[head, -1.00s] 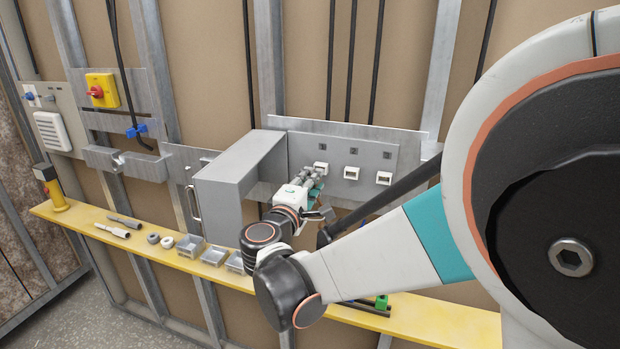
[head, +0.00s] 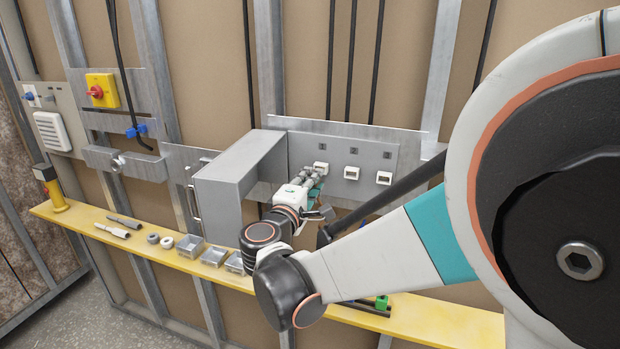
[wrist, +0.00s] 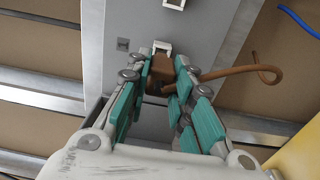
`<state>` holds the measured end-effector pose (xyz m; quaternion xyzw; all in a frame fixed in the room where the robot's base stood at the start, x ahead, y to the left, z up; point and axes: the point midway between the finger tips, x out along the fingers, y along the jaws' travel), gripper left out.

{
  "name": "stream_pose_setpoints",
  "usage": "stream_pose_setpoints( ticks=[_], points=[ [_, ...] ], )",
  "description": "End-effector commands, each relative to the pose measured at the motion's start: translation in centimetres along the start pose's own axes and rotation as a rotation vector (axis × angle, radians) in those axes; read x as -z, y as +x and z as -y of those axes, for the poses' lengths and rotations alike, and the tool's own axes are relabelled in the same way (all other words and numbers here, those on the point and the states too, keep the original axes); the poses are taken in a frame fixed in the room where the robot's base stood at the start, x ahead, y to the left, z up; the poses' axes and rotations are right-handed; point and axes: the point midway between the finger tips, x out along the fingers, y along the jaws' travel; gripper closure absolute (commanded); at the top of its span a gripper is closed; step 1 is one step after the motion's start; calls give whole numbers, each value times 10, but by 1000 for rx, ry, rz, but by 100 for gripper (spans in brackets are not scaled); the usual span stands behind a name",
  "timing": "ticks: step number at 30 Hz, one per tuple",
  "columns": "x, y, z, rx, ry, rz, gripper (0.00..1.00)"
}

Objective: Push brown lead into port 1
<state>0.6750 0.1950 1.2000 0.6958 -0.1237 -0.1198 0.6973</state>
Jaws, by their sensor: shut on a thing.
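My gripper (wrist: 165,82) has teal-padded fingers, shut on the brown plug end of the brown lead (wrist: 161,70). The lead's brown cable curls out to the right in the wrist view. The white-framed port 1 (wrist: 162,47) lies just beyond the plug, in line with it. How far the plug is in cannot be told, because plug and fingers cover part of the opening. In the head view, my gripper (head: 315,174) is at port 1 (head: 321,167), the leftmost of three ports on the grey panel. The plug is hidden there.
Port 2 (head: 351,173) and port 3 (head: 384,178) sit to the right on the panel (head: 365,153). The grey box's open door or side (head: 225,190) stands left of my gripper. A yellow shelf (head: 440,322) below holds small trays and fittings.

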Motion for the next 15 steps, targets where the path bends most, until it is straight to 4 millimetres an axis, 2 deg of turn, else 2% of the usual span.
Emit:
stream_pose_setpoints(
  ticks=[15],
  points=[
    [0,7,0,0,0,1,100]
  ],
)
